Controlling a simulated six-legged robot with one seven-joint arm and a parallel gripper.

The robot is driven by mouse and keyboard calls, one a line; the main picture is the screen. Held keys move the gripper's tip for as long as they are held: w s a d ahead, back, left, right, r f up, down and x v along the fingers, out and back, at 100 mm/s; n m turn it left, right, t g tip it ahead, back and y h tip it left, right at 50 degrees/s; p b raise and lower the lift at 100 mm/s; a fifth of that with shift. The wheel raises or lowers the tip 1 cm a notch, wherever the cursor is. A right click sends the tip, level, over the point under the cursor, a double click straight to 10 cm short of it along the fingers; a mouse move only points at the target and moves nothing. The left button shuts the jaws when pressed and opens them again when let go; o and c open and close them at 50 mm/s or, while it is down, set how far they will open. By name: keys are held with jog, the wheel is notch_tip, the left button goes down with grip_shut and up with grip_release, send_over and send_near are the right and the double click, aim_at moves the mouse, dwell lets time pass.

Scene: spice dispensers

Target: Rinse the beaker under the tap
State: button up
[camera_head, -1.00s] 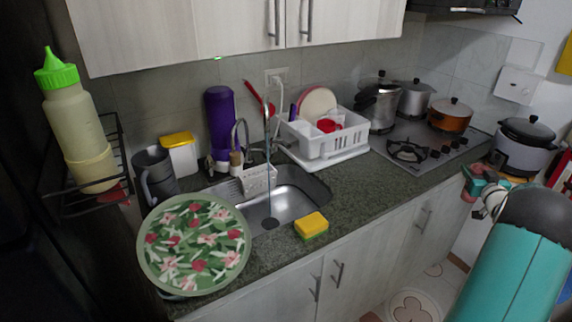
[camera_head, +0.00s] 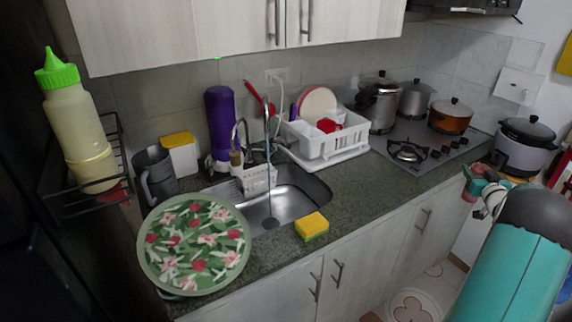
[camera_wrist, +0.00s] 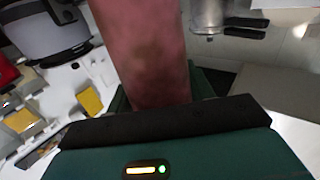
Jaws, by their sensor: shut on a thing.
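My gripper (camera_head: 482,186) is at the right, beside the counter's right front edge and far from the sink. It is shut on a dull red thing (camera_wrist: 152,50), which fills the middle of the wrist view; its far end is cut off there. I cannot tell whether this is the beaker. The steel sink (camera_head: 300,203) is in the middle of the counter. A curved tap (camera_head: 236,134) stands behind it. A thin pale upright streak (camera_head: 269,175), like running water, reaches down into the basin. A grey handled jug (camera_head: 154,176) stands at the left.
A yellow sponge (camera_head: 312,225) lies at the sink's front right. A floral round tray (camera_head: 194,245) covers the counter's left front. A white dish rack (camera_head: 330,143) stands behind right of the sink. A stove (camera_head: 432,146) and pots fill the far right. Counter between sponge and stove is clear.

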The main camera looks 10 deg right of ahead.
jog(key=shift+a+r, duration=0.1)
jog(key=shift+a, duration=0.1)
jog(key=shift+d, duration=0.1)
jog(key=shift+w+d, duration=0.1)
jog(key=shift+d, duration=0.4)
jog(key=shift+a, duration=0.2)
jog(key=shift+s+a, duration=0.2)
jog(key=shift+a, duration=0.2)
jog(key=s+d, duration=0.2)
jog(key=s, duration=0.5)
jog(key=shift+s+d, duration=0.25)
jog(key=shift+s, duration=0.05)
dwell(0.6)
dwell(0.7)
dwell(0.5)
